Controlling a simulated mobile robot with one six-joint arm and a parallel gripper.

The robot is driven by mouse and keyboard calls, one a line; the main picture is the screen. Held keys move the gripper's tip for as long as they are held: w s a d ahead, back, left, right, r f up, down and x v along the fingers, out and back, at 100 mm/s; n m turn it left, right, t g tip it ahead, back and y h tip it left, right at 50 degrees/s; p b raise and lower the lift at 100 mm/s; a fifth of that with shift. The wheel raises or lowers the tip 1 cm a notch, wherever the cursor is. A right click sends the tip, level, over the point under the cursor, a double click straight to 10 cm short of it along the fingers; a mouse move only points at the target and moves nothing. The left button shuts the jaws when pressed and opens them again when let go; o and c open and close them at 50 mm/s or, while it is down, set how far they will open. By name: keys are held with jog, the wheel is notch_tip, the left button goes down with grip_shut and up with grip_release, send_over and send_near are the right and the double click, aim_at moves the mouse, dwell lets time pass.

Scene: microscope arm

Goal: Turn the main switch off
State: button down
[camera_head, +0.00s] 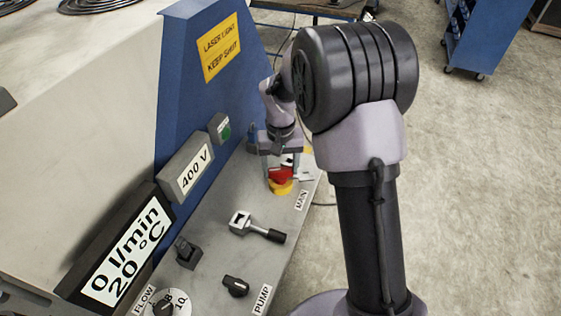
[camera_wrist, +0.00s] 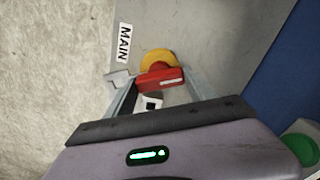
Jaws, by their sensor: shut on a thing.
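The main switch is a red rotary handle (camera_head: 281,174) on a round yellow base (camera_head: 282,187), at the far end of the sloped grey panel, beside a label reading MAIN (camera_head: 301,200). In the wrist view the red handle (camera_wrist: 160,79) lies across the yellow base (camera_wrist: 157,58). My gripper (camera_head: 281,168) reaches down over the switch from above, its two fingers on either side of the red handle. It is shut on the handle. In the wrist view the fingers partly hide the handle's ends.
The panel also carries a lever with a black grip (camera_head: 262,231), a black pump knob (camera_head: 235,286) and a flow dial (camera_head: 172,303). Displays read 400 V (camera_head: 193,172) and 0 l/min, 20 °C (camera_head: 124,252). A green button (camera_head: 225,132) is on the blue housing (camera_head: 185,70).

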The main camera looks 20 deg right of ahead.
aim_at(280, 169)
jog(key=n+p, duration=0.3)
jog(key=n, duration=0.3)
jog(key=shift+r+p, duration=0.15)
jog(key=shift+p, duration=0.25)
jog(key=n+p, duration=0.2)
jog(key=n, duration=0.4)
jog(key=shift+p, duration=0.4)
jog(key=shift+n, duration=0.3)
jog(key=shift+c, duration=1.6)
grip_release()
notch_tip(280, 169, up, 17)
jog(key=p, duration=0.4)
